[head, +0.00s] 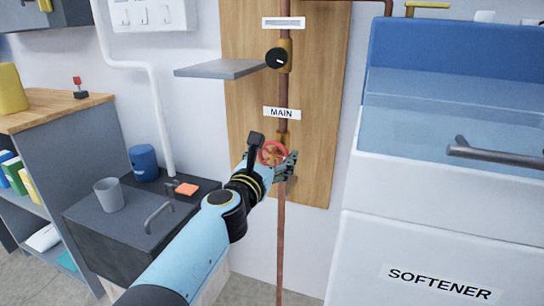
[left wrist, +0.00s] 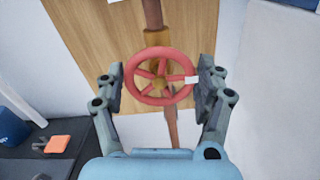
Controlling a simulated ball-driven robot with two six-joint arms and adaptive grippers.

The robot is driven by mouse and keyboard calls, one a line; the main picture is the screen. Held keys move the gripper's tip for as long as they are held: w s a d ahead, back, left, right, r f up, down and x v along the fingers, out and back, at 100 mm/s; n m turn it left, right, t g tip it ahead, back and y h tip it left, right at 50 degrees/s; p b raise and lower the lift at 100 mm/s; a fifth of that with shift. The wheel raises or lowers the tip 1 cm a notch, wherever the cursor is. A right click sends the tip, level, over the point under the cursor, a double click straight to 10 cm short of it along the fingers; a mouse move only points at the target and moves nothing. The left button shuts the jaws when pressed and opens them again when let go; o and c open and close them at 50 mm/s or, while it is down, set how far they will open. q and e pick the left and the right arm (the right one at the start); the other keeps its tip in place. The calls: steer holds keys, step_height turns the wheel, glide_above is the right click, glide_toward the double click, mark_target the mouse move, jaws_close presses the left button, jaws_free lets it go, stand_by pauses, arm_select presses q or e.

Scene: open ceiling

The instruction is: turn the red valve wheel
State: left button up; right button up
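The red valve wheel (head: 272,153) sits on a brass fitting on the copper pipe, below the "MAIN" label (head: 282,113). In the left wrist view the spoked wheel (left wrist: 160,76) has a white mark on the right side of its rim. My left gripper (head: 283,164) is at the wheel, with its arm coming up from the lower left. In the left wrist view my left gripper (left wrist: 160,90) is open, with one finger on each side of the wheel. Small gaps show between the fingers and the rim. My right gripper is not in view.
A grey shelf (head: 220,69) juts out above left of the wheel. The white softener cabinet (head: 430,235) with a handle stands to the right. A dark cabinet (head: 130,240) at left holds a grey cup (head: 109,195), a blue container (head: 144,163) and an orange item (head: 187,189).

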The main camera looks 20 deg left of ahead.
arm_select(q)
steer(key=c, duration=0.4)
steer(key=shift+c, duration=0.4)
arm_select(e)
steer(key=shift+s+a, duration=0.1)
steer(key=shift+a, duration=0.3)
arm_select(q)
steer(key=shift+m, duration=0.3)
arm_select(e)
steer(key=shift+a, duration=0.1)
